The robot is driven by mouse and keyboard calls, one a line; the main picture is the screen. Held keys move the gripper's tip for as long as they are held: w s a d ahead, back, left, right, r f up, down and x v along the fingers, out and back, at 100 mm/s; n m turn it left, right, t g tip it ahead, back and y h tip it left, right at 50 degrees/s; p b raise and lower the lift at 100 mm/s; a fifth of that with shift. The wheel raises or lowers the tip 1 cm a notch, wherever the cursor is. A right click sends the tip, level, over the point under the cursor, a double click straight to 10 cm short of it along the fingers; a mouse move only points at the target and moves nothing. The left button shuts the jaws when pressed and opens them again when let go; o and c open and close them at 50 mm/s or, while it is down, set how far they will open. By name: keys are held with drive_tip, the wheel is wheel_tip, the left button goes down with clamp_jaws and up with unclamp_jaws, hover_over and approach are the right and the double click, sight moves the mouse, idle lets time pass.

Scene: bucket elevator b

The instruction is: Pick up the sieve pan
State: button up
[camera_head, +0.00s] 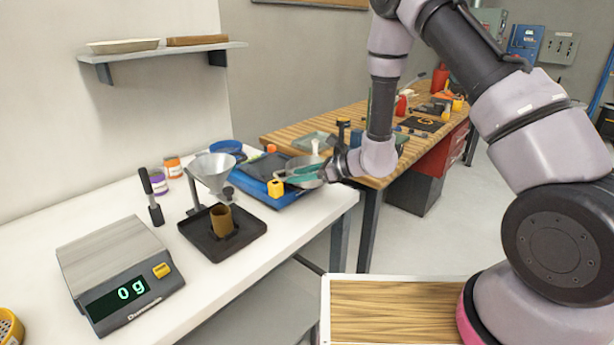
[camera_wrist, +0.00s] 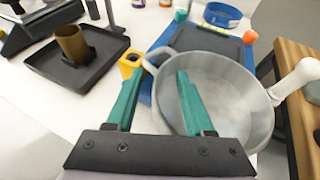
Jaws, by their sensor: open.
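The sieve pan appears to be a round grey metal pan (camera_wrist: 240,108) with a small loop at its left rim and a white handle-like part (camera_wrist: 298,76) at its right. In the head view the pan (camera_head: 301,162) is partly hidden by my gripper (camera_head: 291,174). My gripper is open, with teal fingers, and it also shows in the wrist view (camera_wrist: 158,76). The right finger overlaps the pan's inside and the left finger lies outside it, so the pan's left rim runs between them. I cannot tell whether either finger touches.
A yellow block (camera_wrist: 129,64) is close beside the left fingertip. A blue tray (camera_head: 262,174) lies by the pan. A black tray (camera_head: 196,238) with a brown cup (camera_head: 221,220), a funnel (camera_head: 213,170) and a scale (camera_head: 118,268) reading 0 g stand to the left.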

clamp_jaws()
